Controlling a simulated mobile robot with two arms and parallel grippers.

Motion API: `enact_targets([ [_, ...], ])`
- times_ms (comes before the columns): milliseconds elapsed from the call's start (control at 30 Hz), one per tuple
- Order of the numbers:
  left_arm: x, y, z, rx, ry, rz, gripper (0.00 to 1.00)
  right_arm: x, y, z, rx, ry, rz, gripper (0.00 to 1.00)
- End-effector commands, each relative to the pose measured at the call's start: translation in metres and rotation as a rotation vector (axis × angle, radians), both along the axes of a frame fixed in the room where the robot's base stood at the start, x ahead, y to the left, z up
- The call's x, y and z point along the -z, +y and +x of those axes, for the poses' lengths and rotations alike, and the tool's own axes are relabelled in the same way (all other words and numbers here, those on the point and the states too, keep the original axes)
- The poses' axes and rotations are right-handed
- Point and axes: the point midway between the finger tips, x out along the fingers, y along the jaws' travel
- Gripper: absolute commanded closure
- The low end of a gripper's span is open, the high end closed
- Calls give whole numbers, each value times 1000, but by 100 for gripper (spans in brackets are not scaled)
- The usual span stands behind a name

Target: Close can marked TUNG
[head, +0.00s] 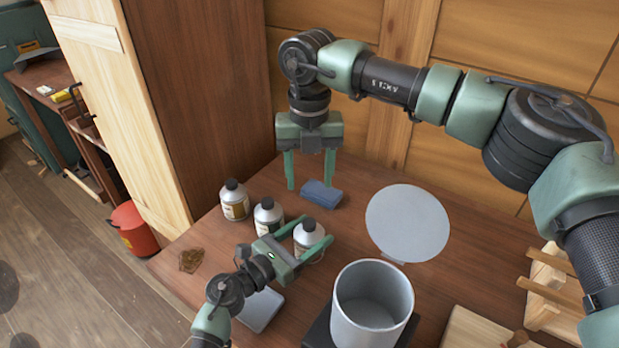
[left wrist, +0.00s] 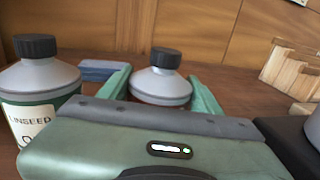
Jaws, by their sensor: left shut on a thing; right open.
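Three grey cans with black caps stand on the bench in the head view: a left can (head: 234,202), a middle can (head: 268,218) and a right can (head: 308,240). My left gripper (head: 317,231) is shut on the right can, which also shows between the fingers in the left wrist view (left wrist: 160,86). Its label is hidden. A can beside it in the left wrist view reads LINSEED (left wrist: 30,122). I cannot read TUNG on any can. My right gripper (head: 310,186) is open and empty, pointing down near a blue block (head: 321,195), behind the cans.
A large grey pot (head: 345,312) stands on a dark base at the front, with a round grey disc (head: 407,222) behind it. A grey slab (head: 260,309) lies under my left arm. A wooden rack (head: 553,290) is at right. A tall cabinet borders the bench's left.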

Motion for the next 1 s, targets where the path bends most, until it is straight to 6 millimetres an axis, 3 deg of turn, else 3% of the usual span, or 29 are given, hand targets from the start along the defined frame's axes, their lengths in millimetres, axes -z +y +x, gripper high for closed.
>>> enact_targets([
  [33, 0, 0, 0, 0, 0, 0, 34, 0, 0, 0, 0, 0, 0, 46],
  [100, 0, 0, 0, 0, 0, 0, 14, 0, 0, 0, 0, 0, 0, 46],
  [133, 0, 0, 0, 0, 0, 0, 11, 0, 0, 0, 0, 0, 0, 46],
  [467, 1, 2, -1, 0, 0, 1, 11, 1, 0, 0, 0, 0, 0, 46],
  [1000, 2, 55, -51, -1, 0, 1, 11, 17, 0, 0, 0, 0, 0, 46],
])
